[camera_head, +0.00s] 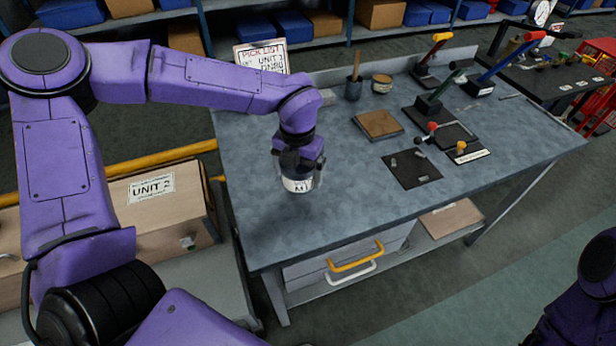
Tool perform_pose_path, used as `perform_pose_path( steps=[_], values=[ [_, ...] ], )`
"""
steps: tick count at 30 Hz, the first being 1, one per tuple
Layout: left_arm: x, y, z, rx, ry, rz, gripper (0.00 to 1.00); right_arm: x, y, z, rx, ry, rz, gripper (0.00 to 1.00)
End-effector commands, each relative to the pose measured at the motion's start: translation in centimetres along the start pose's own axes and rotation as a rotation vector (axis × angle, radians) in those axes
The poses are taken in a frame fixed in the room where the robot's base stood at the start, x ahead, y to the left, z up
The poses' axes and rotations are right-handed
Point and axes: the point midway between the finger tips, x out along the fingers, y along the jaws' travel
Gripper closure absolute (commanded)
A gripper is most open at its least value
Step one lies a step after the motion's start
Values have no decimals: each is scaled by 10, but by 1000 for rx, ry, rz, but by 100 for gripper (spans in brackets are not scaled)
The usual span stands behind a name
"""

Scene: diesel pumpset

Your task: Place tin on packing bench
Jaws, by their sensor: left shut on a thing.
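My left gripper (300,176) points down over the left part of the packing bench (340,215). It is shut on a tin (298,185) with a white label and dark lettering. The gripper covers the tin's upper part. The tin is upright, with a dark shadow on the bench top near it; I cannot tell if its base touches the surface. The bench has a grey-blue mottled top. Part of my right arm shows at the lower right edge, but its gripper is out of view.
A pick list sign (262,58), a dark cup (353,88), a small round tin (381,84), a brown board (378,124) and a dark mat (412,170) stand or lie on the bench. Lever fixtures are at the right. A wooden crate (150,200) stands left. The bench's front middle is clear.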

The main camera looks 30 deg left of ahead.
Motion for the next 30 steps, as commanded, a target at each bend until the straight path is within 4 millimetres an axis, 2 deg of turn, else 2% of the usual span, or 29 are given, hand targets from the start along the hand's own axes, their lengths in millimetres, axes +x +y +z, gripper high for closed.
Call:
perform_pose_path(
  steps=[4, 8, 13, 26, 27, 30],
  values=[
    [23, -8, 20, 1, 1, 1, 60, -4, 0, -2, 0, 2, -1, 11],
    [36, -12, 29, 1, 2, 1, 60, -6, 0, -3, 0, 1, -1, 11],
    [63, -12, 30, 3, 1, 1, 60, -7, 0, -3, 0, 1, -1, 11],
    [72, -12, 30, 2, -1, -1, 60, -4, 0, -2, 0, 1, -1, 11],
    [71, -12, 30, 2, 0, 0, 0, -5, 0, -2, 0, 1, -1, 11],
    [71, -12, 30, 2, 0, 0, 0, -5, 0, -2, 0, 1, -1, 11]
  ],
)
